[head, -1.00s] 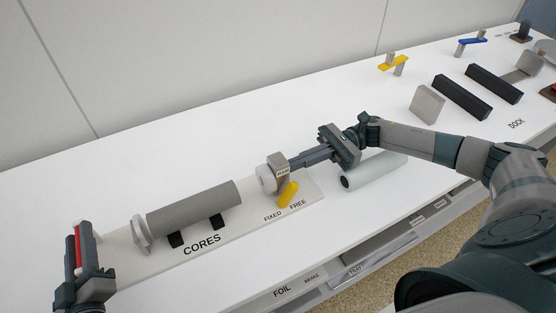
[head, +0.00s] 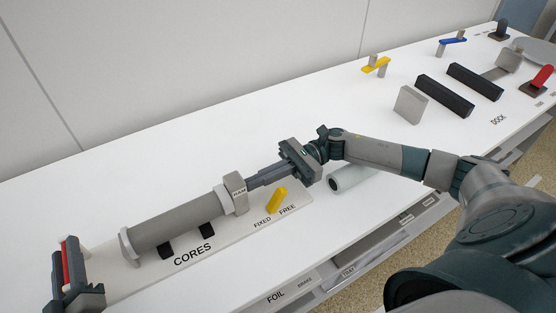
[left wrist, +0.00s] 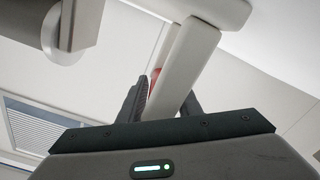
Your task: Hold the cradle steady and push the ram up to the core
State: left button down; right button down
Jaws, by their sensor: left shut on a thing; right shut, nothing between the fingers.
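The grey core (head: 180,225) lies on the cradle (head: 112,288), a pale base marked CORES, with a pale end plate (head: 129,246) at its left end. The ram (head: 236,190), a grey block labelled RAM with a round face, stands at the core's right end and appears to touch it. My right gripper (head: 250,182) is shut and empty, its fingertips against or very close to the ram's back. My left gripper (head: 66,268) is shut on a bar with a red part. In the left wrist view, the fingers (left wrist: 165,100) close around this pale grey bar (left wrist: 185,70).
A yellow lever (head: 277,200) stands by the FIXED and FREE labels. A pale roll (head: 347,178) lies beside my right gripper. A grey block (head: 410,105) and black bars (head: 445,96) stand further right. The table's back strip is clear.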

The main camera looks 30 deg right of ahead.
pick_arm(q)
jog(key=shift+d+f, duration=0.1)
jog(key=shift+f, duration=0.1)
pick_arm(e)
jog(key=d, duration=1.4)
jog(key=shift+w, duration=0.1)
pick_arm(q)
jog(key=c, duration=1.6)
grip_release()
jog(key=shift+r, duration=0.2)
jog(key=shift+c, duration=0.2)
jog(key=o, duration=0.4)
jog(key=shift+w, duration=0.1)
jog(key=shift+o, duration=0.2)
jog(key=shift+f, duration=0.25)
jog(key=s, duration=1.2)
jog(key=shift+r, duration=0.25)
